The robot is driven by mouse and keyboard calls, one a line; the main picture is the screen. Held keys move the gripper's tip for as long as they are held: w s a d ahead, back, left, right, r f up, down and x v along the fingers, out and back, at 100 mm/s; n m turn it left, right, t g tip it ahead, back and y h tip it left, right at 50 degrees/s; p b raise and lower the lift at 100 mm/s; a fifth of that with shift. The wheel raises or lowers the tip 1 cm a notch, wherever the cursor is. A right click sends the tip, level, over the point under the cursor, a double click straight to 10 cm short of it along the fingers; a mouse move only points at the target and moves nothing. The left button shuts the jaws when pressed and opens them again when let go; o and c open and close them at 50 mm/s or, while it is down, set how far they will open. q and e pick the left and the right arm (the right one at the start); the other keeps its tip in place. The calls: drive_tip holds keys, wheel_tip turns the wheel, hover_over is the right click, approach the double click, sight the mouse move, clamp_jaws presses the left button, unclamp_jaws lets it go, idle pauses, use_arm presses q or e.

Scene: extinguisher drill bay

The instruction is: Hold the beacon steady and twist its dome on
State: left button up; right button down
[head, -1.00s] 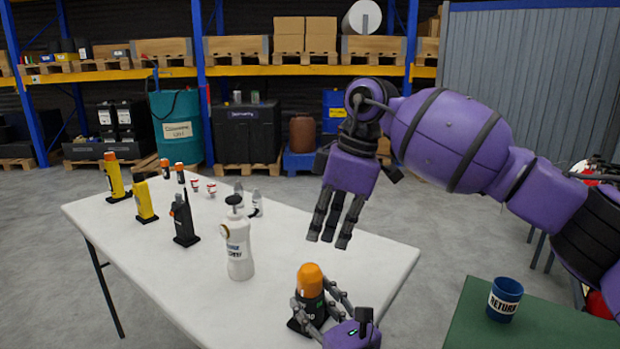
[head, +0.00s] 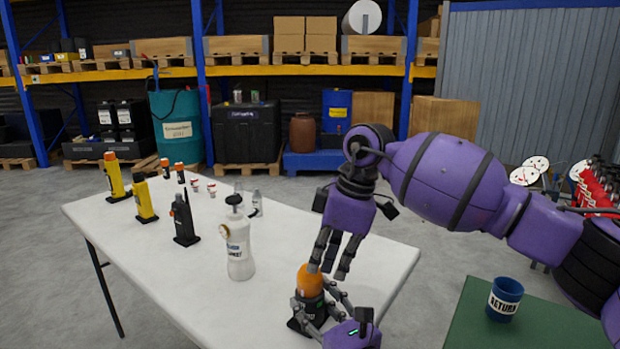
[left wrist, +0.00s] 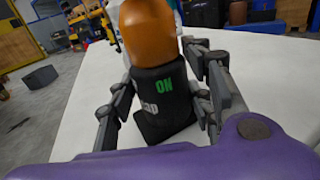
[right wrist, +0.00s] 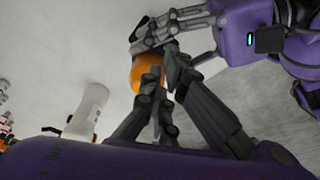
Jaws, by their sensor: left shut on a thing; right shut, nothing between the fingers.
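The beacon, a black body (head: 308,308) with an orange dome (head: 310,281) on top, stands upright near the front edge of the white table. My left gripper (head: 322,312) is shut around the black body; the left wrist view shows its fingers on both sides of the body (left wrist: 163,95), with a green "ON" mark facing me and the orange dome (left wrist: 148,30) above. My right gripper (head: 331,268) is shut and empty, fingers pointing down right at the dome. In the right wrist view its fingertips overlap the dome (right wrist: 147,72); I cannot tell whether they touch it.
A white bottle (head: 239,247) stands left of the beacon. A black radio (head: 184,222) and yellow devices (head: 145,203) stand farther left on the white table (head: 150,240). A green table (head: 535,325) at right holds a blue "RETURN" cup (head: 504,299).

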drive_tip(key=shift+w+a, duration=0.3)
drive_tip(key=shift+a, duration=0.2)
idle(1.1)
drive_tip(key=shift+w+d, duration=0.15)
drive_tip(key=shift+w, duration=0.35)
drive_tip(key=shift+w, duration=0.3)
use_arm(q)
drive_tip(key=shift+d, duration=0.1)
idle(0.3)
use_arm(e)
drive_tip(key=a+v, duration=0.1)
drive_tip(key=v, duration=0.4)
drive_tip(key=shift+w+d+r, duration=0.2)
drive_tip(key=shift+d+r, duration=0.05)
drive_tip(key=shift+r, duration=0.3)
